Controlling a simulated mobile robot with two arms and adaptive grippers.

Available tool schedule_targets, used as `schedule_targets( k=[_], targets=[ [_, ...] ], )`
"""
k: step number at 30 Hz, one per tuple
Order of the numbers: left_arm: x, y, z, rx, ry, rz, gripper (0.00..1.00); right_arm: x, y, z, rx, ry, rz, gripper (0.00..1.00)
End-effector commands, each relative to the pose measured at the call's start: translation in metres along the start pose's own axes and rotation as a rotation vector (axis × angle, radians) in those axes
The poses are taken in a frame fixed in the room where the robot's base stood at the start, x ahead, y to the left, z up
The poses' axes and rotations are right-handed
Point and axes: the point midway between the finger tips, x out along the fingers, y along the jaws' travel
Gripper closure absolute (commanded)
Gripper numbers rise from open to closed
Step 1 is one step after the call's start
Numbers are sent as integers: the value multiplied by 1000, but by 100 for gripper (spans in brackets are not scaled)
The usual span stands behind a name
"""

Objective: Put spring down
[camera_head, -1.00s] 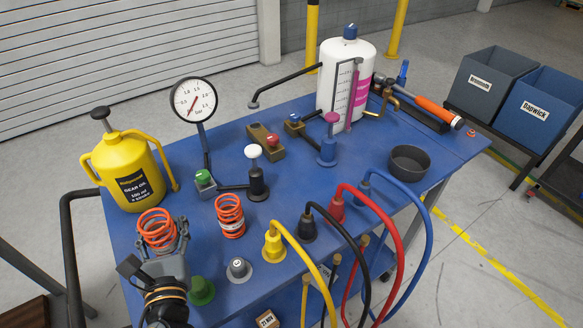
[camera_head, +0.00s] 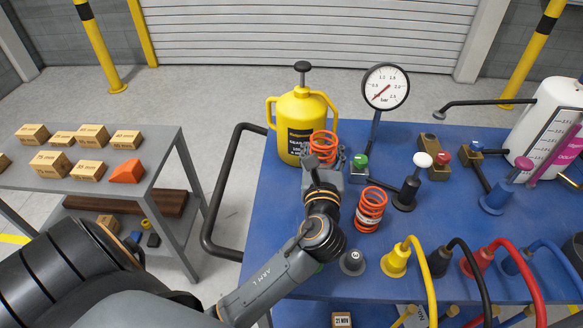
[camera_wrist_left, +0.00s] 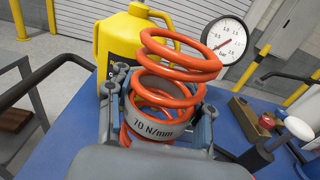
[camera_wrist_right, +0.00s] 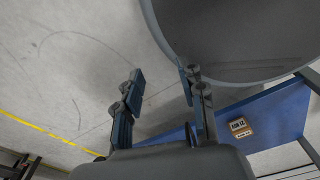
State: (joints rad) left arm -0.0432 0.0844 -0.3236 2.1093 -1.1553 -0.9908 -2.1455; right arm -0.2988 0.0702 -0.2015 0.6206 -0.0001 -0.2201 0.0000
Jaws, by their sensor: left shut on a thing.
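The orange coil spring (camera_head: 323,143) is held upright in my left gripper (camera_head: 322,172), over the left part of the blue table (camera_head: 278,213), in front of the yellow oil can. In the left wrist view the fingers are shut around the spring (camera_wrist_left: 180,68), on its grey band marked "70 N/mm". Its lower coils are partly hidden by the gripper. I cannot tell whether it touches the table. A second orange spring (camera_head: 370,209) stands on the table, right of my left gripper. My right gripper (camera_wrist_right: 162,82) is open and empty, outside the head view.
The yellow oil can (camera_head: 300,124), pressure gauge (camera_head: 386,86) and green-button block (camera_head: 360,166) stand around the held spring. Colored cables (camera_head: 425,265) rise at the front edge. A grey side table (camera_head: 150,170) with several boxes is at left. A black rail (camera_head: 222,180) borders the blue table.

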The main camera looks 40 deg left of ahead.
Motion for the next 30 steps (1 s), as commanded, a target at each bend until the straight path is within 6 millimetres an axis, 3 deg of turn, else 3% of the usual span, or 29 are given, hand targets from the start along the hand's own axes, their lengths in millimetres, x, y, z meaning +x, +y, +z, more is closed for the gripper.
schedule_targets(
  k=[6,12,21,25,30],
  targets=[
    [19,50,-25,6,-1,1,100,-4,1,1,-1,-2,1,60],
    [29,74,-59,2,-2,0,100,1,6,3,-3,-4,6,60],
    [36,92,-82,2,-2,0,100,5,10,5,-4,-6,12,60],
    [36,91,-102,0,0,-1,100,7,11,5,-3,-6,12,60],
    [36,90,-110,-1,-2,-2,100,8,10,5,-3,-5,12,60]
  ],
)
